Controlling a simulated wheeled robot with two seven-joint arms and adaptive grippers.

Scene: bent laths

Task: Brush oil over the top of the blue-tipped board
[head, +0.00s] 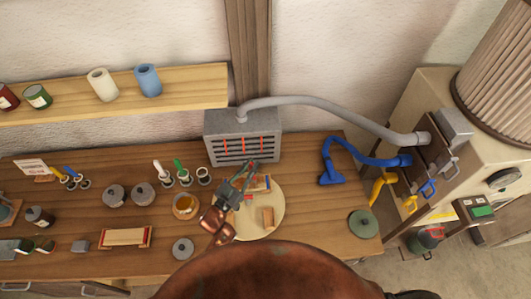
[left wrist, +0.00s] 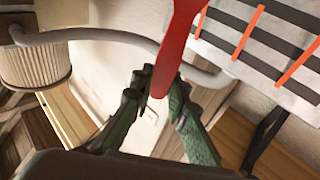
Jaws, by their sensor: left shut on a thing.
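My left gripper (head: 250,171) is over the round pale board (head: 272,228) on the bench, just in front of the grey slatted box. In the left wrist view my left gripper (left wrist: 163,95) is shut on a red, flat handle-like piece (left wrist: 178,45); its far end is out of view. Under and beside the gripper lie small wooden boards (head: 261,184), partly hidden, with a bluish end showing at the right. A separate wooden block (head: 268,217) lies nearer. A dish with amber contents (head: 184,206) stands to the left. My right gripper is not seen.
The slatted grey box (head: 243,136) with orange-red strips stands close behind the gripper. Holders with white- and green-handled tools (head: 180,172) and an empty-looking holder (head: 204,175) stand left. A blue hose nozzle (head: 331,174) lies right. A green round lid (head: 362,223) sits at the right edge.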

